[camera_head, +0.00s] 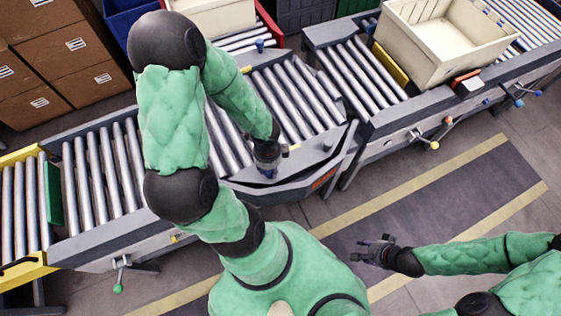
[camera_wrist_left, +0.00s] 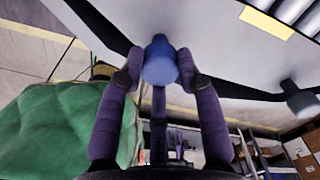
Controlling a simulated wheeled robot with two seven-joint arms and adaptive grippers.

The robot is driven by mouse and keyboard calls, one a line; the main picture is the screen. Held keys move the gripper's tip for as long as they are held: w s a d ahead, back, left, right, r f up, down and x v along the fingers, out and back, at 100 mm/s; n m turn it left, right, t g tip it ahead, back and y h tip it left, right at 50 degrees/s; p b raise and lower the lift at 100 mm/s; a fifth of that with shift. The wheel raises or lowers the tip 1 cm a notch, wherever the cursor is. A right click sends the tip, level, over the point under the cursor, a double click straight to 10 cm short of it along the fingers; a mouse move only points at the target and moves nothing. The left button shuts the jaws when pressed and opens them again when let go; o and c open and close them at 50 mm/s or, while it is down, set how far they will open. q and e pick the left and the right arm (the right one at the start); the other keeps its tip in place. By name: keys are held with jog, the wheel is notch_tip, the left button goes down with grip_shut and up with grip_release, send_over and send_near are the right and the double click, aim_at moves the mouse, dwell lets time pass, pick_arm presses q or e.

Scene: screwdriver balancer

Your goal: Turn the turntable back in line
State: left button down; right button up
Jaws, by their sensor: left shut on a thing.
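The turntable (camera_head: 318,118) is the roller section in the middle of the conveyor line, with a grey frame. My arm covers part of it, and I cannot tell its exact angle to the neighbouring sections. My left gripper (camera_head: 268,170) is at its near edge.
A roller conveyor (camera_head: 100,170) lies to the left, with a green plate (camera_head: 53,193). Another conveyor (camera_head: 350,75) lies to the right, carrying a cream crate (camera_head: 440,60). Cardboard boxes (camera_head: 70,60) stand at upper left. The marked floor (camera_head: 440,200) in front is clear.

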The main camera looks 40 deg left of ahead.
pick_arm(q)
jog(key=shift+s+a, duration=0.45)
jog(key=c, duration=0.8)
grip_release()
jog(key=shift+r, duration=0.15)
notch_tip(320, 180, up, 12)
jog(key=shift+f, duration=0.1)
dwell(0.5)
